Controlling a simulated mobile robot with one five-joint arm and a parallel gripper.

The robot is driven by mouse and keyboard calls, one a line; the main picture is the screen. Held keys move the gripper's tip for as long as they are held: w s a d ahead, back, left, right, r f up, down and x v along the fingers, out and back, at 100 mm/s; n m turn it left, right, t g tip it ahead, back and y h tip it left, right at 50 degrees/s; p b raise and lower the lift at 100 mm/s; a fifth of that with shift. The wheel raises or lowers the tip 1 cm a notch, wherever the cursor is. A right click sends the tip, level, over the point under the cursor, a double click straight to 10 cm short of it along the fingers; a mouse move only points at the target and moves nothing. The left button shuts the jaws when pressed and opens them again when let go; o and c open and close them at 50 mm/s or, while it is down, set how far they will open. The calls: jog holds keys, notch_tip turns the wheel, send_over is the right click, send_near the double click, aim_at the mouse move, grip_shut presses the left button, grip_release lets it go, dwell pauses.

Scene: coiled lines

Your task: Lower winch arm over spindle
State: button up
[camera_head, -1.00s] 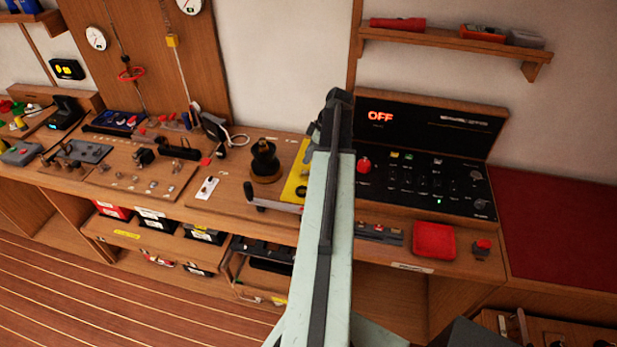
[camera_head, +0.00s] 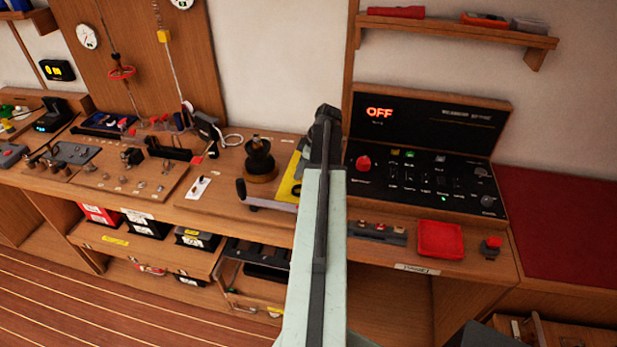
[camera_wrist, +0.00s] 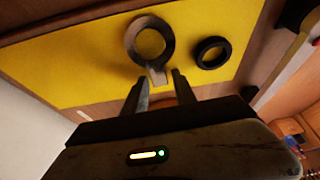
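The black winch spindle (camera_head: 260,162) stands upright on a round wooden base on the bench. A metal crank bar with a black grip (camera_head: 241,190) lies in front of it. In the wrist view, a grey ring with a short tab (camera_wrist: 150,40) lies on or just above the yellow panel (camera_wrist: 75,70), beside a smaller dark ring (camera_wrist: 212,53). I cannot tell which piece is the winch arm. My gripper (camera_wrist: 160,80) is open, with its fingertips on either side of the tab and no clear contact. My own arm hides the gripper in the head view.
A control panel reading OFF (camera_head: 420,165) stands right of my arm, with a red pad (camera_head: 440,239) in front. A white switch plate (camera_head: 198,188) lies left of the winch. A shelf (camera_head: 455,38) hangs above. The red surface (camera_head: 565,230) at right is clear.

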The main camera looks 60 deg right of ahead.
jog(key=shift+c, duration=0.3)
grip_shut()
jog(key=shift+s+r+p, duration=0.2)
jog(key=shift+r+p, duration=0.2)
jog(key=shift+r, duration=0.05)
jog(key=shift+p+v, duration=1.05)
jog(key=shift+r, duration=0.15)
